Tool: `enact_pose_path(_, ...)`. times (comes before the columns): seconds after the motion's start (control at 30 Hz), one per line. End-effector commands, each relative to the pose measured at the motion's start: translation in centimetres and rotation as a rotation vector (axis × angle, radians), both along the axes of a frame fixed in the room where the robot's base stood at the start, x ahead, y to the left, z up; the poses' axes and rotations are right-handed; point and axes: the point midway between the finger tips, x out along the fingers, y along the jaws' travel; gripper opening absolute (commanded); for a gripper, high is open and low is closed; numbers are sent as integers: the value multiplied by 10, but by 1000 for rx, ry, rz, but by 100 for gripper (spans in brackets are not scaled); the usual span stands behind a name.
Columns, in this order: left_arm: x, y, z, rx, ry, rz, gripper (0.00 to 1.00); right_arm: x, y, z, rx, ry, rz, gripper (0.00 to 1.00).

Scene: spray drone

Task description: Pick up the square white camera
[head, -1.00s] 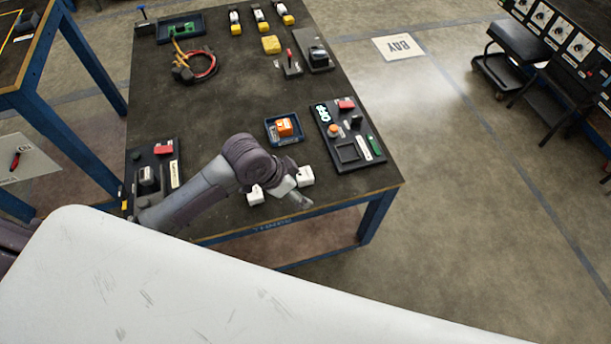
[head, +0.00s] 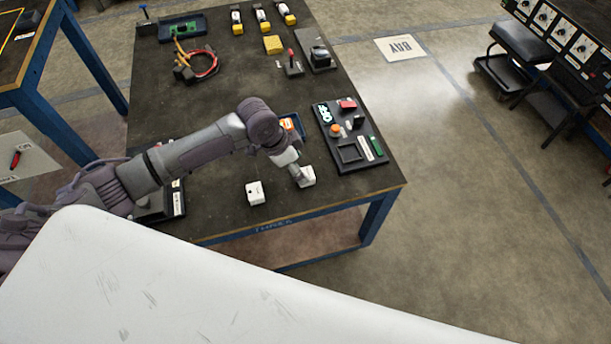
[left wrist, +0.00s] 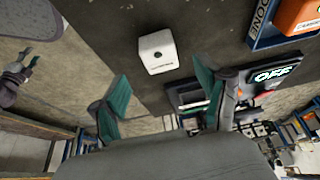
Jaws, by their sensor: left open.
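Two small white blocks stand near the table's front edge in the head view. The left white block (head: 255,192) stands clear of my arm. The right white block (head: 308,177) is beside my left gripper (head: 300,178), which partly covers it. The left wrist view shows one square white camera (left wrist: 158,50) with a dark round lens, ahead of my open left gripper (left wrist: 162,98). Nothing is between its teal fingers. I cannot tell for certain which block this is. A small grey arm end with dark green fingers, apparently my right gripper (left wrist: 26,64), shows at the left edge.
A blue tray (head: 300,125) with an orange item (left wrist: 297,15) lies behind the gripper, partly hidden by my arm. A black panel (head: 345,140) with small parts is to the right. My arm covers part of another panel at the left.

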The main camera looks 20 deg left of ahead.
Motion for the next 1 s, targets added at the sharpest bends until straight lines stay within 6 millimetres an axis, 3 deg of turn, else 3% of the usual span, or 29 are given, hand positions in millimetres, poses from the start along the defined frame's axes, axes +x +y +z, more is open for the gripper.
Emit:
enact_pose_path(0.4, 11, -15, -47, 0, 0, 0, 75, -1, 0, -1, 0, 1, 0, 40)
enact_pose_path(0.67, 12, -15, -49, 1, -2, 1, 75, -1, 0, -1, 0, 1, 0, 40)
enact_pose_path(1.0, 12, -15, -49, 1, -2, 1, 20, -1, 0, -1, 1, 1, 0, 40)
